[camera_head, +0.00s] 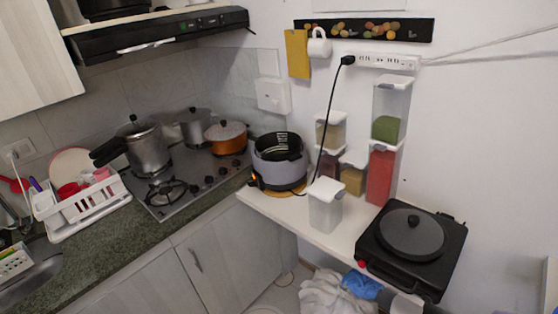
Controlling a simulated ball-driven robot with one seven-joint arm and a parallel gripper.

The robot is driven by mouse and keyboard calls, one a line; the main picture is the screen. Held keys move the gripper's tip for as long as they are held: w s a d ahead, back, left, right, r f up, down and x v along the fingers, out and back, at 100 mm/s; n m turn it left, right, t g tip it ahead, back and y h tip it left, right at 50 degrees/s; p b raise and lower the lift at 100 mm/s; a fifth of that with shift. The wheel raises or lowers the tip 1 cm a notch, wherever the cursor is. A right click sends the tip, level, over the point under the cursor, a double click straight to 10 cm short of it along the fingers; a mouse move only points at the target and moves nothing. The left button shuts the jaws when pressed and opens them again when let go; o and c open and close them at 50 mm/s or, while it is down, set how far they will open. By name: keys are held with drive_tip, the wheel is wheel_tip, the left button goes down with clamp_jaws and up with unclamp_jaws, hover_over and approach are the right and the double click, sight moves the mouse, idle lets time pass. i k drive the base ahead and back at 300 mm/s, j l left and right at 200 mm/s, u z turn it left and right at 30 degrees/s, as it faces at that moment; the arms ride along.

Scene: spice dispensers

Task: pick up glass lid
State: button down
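A round dark grey lid (412,232) with a small knob rests on a black square hotplate (378,262) at the right end of the white shelf. It looks like a see-through dark lid, but I cannot be sure it is glass. An orange pot (226,146) on the stove has a pale lid (225,131) with a dark knob, which may also be glass. A silver pot (192,132) behind it has a dark knob on top. My gripper is not in view.
The white shelf (330,240) also holds a grey cooker (279,168) and several clear spice containers, one white-based at the front (325,210). A black cord hangs from a power strip (387,62). A dish rack (82,200) stands left. Cloths lie below the shelf.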

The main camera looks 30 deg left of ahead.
sight(410, 235)
drive_tip(key=i+j+z, duration=0.1)
drive_tip(key=i, duration=0.4)
drive_tip(key=i+j+z, duration=0.15)
drive_tip(key=i+j, duration=0.15)
drive_tip(key=i, duration=0.2)
drive_tip(key=i+j+z, duration=0.1)
drive_tip(key=i+j, duration=0.15)
drive_tip(key=i, duration=0.25)
drive_tip(key=i+j+z, duration=0.15)
drive_tip(key=i+j, duration=0.15)
drive_tip(key=i, duration=0.15)
